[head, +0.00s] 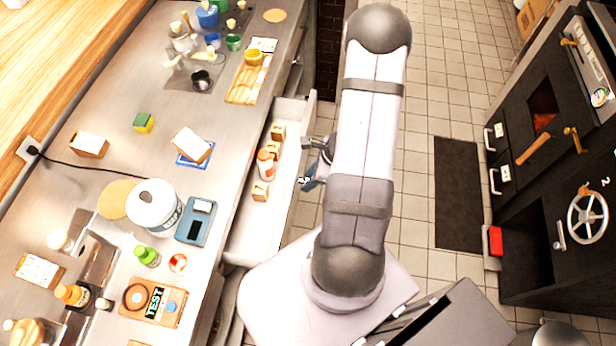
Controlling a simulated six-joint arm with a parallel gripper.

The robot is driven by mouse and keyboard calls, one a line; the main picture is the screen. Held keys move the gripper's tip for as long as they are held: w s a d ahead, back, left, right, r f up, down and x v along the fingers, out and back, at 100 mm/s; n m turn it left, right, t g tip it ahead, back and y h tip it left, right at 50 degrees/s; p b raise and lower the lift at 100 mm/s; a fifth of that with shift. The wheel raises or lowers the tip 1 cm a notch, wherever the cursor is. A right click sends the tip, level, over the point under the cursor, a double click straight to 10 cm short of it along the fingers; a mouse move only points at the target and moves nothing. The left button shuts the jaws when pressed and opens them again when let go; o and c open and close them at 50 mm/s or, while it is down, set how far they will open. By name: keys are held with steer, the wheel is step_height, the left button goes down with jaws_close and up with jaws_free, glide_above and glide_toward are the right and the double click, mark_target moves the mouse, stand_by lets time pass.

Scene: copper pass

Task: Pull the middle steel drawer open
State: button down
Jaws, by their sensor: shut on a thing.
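The steel drawer (252,228) stands pulled out from the counter at centre left in the head view, its inside open to view. It holds small tan boxes (277,132) and a white bottle with an orange label (265,162). My gripper (308,165) is at the outer side of the drawer front, about midway along it. It is shut on what appears to be the drawer's handle; the handle itself and the fingertips are mostly hidden by the gripper and my arm.
The steel counter (112,163) left of the drawer carries a white tub (154,207), a blue scale (196,222), bottles, boxes and cups. Tiled floor (417,185) lies right of my arm, with a dark mat (458,195) before the black oven (548,150).

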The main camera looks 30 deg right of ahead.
steer(key=s+d+p, duration=0.3)
steer(key=s+d, duration=1.3)
steer(key=shift+p, duration=0.35)
steer(key=c, duration=1.3)
jaws_free()
steer(key=shift+c, duration=0.2)
steer(key=shift+r, duration=0.1)
steer(key=b+v, duration=0.2)
steer(key=v, duration=0.5)
